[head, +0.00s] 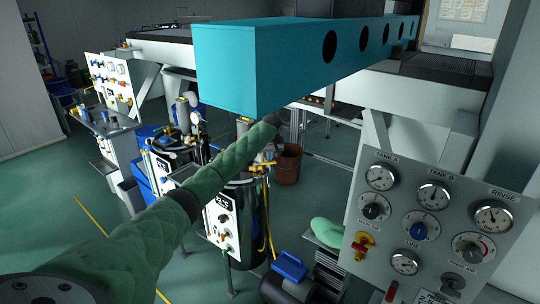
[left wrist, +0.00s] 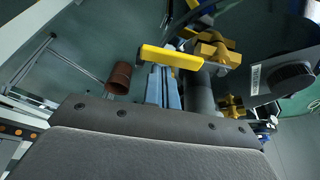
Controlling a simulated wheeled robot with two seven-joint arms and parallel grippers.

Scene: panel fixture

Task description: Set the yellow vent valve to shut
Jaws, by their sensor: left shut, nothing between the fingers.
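In the left wrist view a yellow lever handle (left wrist: 170,57) lies across the front of my left gripper (left wrist: 164,72), beside brass valve fittings (left wrist: 213,48). The fingers are together and empty, very close to the handle; I cannot tell whether they touch it. In the head view a small piece of yellow (head: 243,121) shows under the teal beam, left of my left gripper (head: 288,115), which is small, dark and partly hidden by the beam. The valve's body and setting are not readable there. My right gripper is not in view.
The teal beam (head: 290,67) hangs close above my left arm. A black tank (head: 240,215) stands below it. A gauge panel (head: 432,225) with knobs and a yellow-and-red fitting (head: 361,243) stands at right. A brown bucket (head: 288,163) sits on the floor.

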